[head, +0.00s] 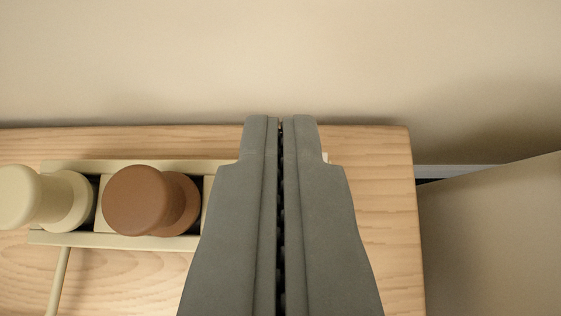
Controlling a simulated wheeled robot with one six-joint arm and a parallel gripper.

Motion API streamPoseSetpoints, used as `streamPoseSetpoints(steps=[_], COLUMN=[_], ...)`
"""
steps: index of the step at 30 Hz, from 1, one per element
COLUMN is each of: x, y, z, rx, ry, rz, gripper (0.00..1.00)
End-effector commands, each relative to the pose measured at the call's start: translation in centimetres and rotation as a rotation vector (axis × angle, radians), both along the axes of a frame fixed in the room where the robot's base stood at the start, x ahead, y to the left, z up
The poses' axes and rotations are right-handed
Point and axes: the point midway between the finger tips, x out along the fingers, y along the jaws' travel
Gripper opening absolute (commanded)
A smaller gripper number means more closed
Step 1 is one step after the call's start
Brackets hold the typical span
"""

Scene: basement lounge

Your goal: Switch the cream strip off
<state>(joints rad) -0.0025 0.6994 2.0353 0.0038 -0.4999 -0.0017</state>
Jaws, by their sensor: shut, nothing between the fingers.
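The cream strip (112,241) lies on a wooden surface at the left, its long side running left to right. A cream knob-shaped piece (20,198) and a brown knob-shaped piece (137,201) stand up from it. A cream cord (58,282) leads from its near side toward the bottom edge. My gripper (280,122) is shut and empty, with its fingers pointing toward the wall. It hides the right end of the strip, and I cannot see a switch or whether the strip is on.
The wooden surface (387,220) ends at a rounded right corner. A plain beige wall (280,55) stands behind it. A beige panel (495,240) rises at the right, past a dark gap. Bare wood lies right of my gripper.

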Motion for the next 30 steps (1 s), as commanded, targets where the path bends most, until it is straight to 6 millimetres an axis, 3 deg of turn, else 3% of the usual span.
streamPoseSetpoints(steps=[6,15,30], x=[-2.2,-4.3,-4.9], y=[0.0,0.0,0.0], z=[2.9,5.6,6.2], rx=[0.000,0.000,0.000], ry=[-0.002,-0.001,0.000], rz=[0.000,0.000,0.000], gripper=[0.00,0.00,0.00])
